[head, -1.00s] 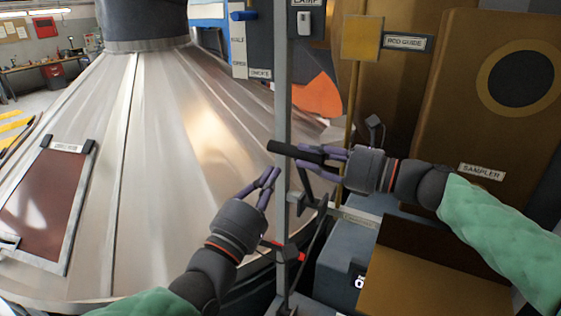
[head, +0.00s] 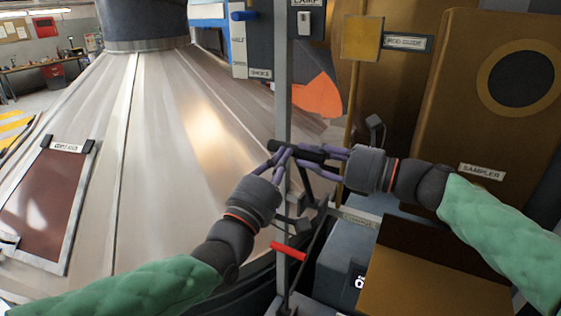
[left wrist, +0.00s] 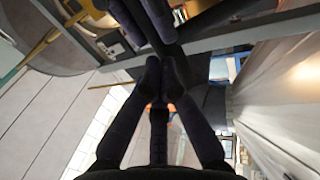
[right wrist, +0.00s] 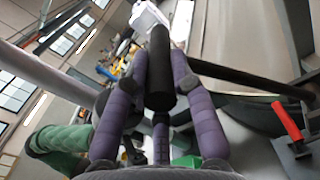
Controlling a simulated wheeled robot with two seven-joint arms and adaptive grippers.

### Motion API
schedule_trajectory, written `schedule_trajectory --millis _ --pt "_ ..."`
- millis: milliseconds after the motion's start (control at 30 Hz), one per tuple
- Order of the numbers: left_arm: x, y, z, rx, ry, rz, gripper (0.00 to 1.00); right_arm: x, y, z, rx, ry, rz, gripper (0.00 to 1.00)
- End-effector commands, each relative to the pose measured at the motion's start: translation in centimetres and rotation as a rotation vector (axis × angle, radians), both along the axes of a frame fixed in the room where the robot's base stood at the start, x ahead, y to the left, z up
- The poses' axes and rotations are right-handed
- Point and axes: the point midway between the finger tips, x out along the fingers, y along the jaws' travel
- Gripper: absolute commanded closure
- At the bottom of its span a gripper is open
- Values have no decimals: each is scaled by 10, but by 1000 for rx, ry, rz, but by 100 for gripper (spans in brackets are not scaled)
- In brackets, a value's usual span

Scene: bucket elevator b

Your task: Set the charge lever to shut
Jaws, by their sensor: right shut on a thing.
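The lever has a black cylindrical grip (head: 318,148) that lies roughly level beside the grey upright post; I take it for the charge lever. My right gripper (head: 328,155) is shut on this grip, which also shows between its fingers in the right wrist view (right wrist: 160,75). My left gripper (head: 282,156) has its fingertips at the left end of the grip, by the post. In the left wrist view its fingers (left wrist: 164,70) come close together by a dark bar. I cannot tell whether they close on it.
The grey post (head: 283,90) stands between my arms. A red handle (head: 289,251) sticks out lower down. A large metal cone (head: 160,170) fills the left. An open brown box (head: 430,285) and the sampler panel (head: 470,130) stand at the right.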

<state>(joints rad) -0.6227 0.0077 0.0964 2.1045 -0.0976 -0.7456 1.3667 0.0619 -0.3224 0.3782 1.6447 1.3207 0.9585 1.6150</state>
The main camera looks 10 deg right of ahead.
Motion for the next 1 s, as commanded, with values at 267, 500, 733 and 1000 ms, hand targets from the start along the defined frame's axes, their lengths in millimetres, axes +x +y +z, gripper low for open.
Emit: schedule_trajectory --millis 267,500,733,1000 --pt "8 -5 8 -4 -2 3 100 -3 4 -3 -4 2 15 100" --pt "9 -4 9 -5 -3 3 100 -3 5 -4 -5 4 17 51" --pt "8 -5 8 -2 -2 2 100 -2 2 -2 -4 1 10 51" --pt "7 -5 7 -1 -1 1 100 -16 -20 -1 -2 1 4 51"
